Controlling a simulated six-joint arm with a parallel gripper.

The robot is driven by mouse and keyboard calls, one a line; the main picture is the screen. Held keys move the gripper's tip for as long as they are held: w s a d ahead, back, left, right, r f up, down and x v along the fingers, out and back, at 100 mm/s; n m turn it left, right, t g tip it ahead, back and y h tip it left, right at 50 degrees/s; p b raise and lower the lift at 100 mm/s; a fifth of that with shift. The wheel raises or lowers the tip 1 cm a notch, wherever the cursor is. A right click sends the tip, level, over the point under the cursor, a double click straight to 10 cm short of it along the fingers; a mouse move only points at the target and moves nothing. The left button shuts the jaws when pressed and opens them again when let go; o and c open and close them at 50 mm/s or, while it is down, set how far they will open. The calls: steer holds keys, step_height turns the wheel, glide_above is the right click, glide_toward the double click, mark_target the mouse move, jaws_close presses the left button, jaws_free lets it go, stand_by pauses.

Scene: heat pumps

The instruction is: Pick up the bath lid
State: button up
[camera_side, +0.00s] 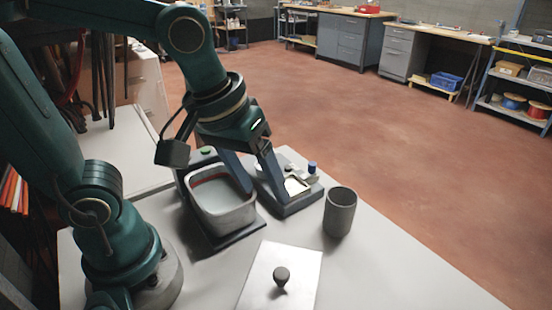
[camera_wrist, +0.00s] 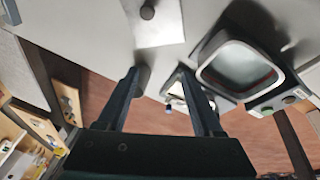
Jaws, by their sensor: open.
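The bath lid is a flat pale metal plate (camera_side: 300,262) with a dark round knob (camera_side: 281,275) on top. It lies on the table at the front of the side view. In the wrist view the lid (camera_wrist: 170,28) and its knob (camera_wrist: 147,12) show at the top edge, partly cut off. My gripper (camera_side: 263,190) is open and empty, its fingers apart, above the bath and the small device, behind the lid. Its two fingers also show in the wrist view (camera_wrist: 158,72), well short of the lid. The uncovered bath (camera_side: 227,218) is a grey tub with liquid inside.
A dark grey cup (camera_side: 340,213) stands right of the bath, behind the lid. A low device (camera_side: 300,203) with a pale plate and a blue-capped item (camera_side: 312,167) sits beside the bath. The table right of the lid is clear.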

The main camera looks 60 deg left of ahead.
mark_target(281, 273)
steer(key=d+f+g, duration=0.1)
steer(key=d+f, duration=0.1)
steer(key=d+f+g, duration=0.1)
steer(key=d+f, duration=0.1)
steer(key=f, duration=0.1)
steer(key=d+f+g, duration=0.1)
steer(key=d+f, duration=0.1)
steer(key=shift+s+f+m+g+y, duration=0.1)
steer(key=shift+f+m+g+y, duration=0.2)
steer(key=shift+m+g, duration=0.1)
steer(key=shift+s+f, duration=0.15)
steer(key=shift+f, duration=2.4)
jaws_close()
